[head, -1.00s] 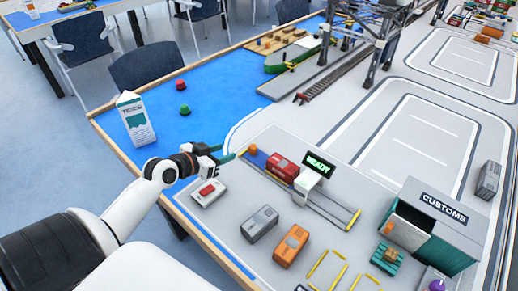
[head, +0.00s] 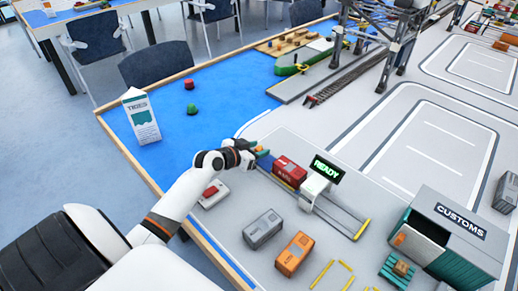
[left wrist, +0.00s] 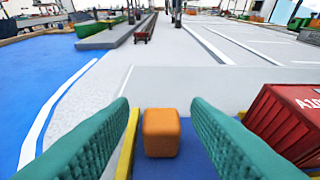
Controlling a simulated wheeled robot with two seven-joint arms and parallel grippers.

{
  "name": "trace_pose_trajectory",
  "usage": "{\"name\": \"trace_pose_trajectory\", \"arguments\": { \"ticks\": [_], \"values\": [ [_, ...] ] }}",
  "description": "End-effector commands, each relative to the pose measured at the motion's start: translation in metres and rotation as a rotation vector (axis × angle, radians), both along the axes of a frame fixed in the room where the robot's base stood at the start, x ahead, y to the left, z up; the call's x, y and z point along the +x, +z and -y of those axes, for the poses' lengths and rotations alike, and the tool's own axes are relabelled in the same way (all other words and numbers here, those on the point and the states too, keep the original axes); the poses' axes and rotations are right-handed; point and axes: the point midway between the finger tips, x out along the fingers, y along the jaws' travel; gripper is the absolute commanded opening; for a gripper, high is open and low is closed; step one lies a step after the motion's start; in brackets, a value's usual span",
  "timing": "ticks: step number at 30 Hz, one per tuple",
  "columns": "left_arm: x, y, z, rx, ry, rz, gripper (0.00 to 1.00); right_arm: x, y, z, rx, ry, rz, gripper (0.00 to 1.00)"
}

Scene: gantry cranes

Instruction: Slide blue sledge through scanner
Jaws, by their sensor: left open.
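The blue sledge (head: 267,163) lies at the left end of the rails, with a red container (head: 290,171) on it. The scanner (head: 314,188) stands over the rails just right of the container, with a green READY sign (head: 327,170). My left gripper (head: 262,150) is at the sledge's left end. In the left wrist view its open green fingers (left wrist: 160,130) stand either side of the sledge's orange knob (left wrist: 161,133), with a gap on each side. The red container (left wrist: 290,122) shows at the right there. My right gripper is not in view.
A grey container (head: 262,229) and an orange container (head: 295,254) stand in front of the rails. The customs shed (head: 452,240) is at right. The rails beyond the scanner look clear to the yellow end bar (head: 362,229).

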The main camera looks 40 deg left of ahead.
Motion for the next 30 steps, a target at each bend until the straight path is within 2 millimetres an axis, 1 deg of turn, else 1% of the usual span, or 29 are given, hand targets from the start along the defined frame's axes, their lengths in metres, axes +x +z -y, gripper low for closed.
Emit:
{"name": "trace_pose_trajectory", "arguments": {
  "ticks": [3,12,20,26,29,30],
  "values": [
    [0.007,-0.003,0.002,-0.002,0.0,0.0,0.44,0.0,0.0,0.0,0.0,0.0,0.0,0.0],
    [0.009,-0.004,0.002,0.0,-0.001,-0.001,0.44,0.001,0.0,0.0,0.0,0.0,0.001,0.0],
    [0.008,-0.004,0.002,0.0,-0.001,-0.001,0.01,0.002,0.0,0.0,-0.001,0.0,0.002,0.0],
    [0.008,-0.003,0.003,0.0,-0.001,-0.001,0.0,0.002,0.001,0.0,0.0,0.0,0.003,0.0],
    [0.007,-0.001,0.012,0.0,-0.002,-0.004,0.0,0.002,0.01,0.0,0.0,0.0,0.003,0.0],
    [0.006,0.0,0.02,-0.002,-0.002,-0.004,0.0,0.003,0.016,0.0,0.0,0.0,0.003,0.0]
  ]
}}
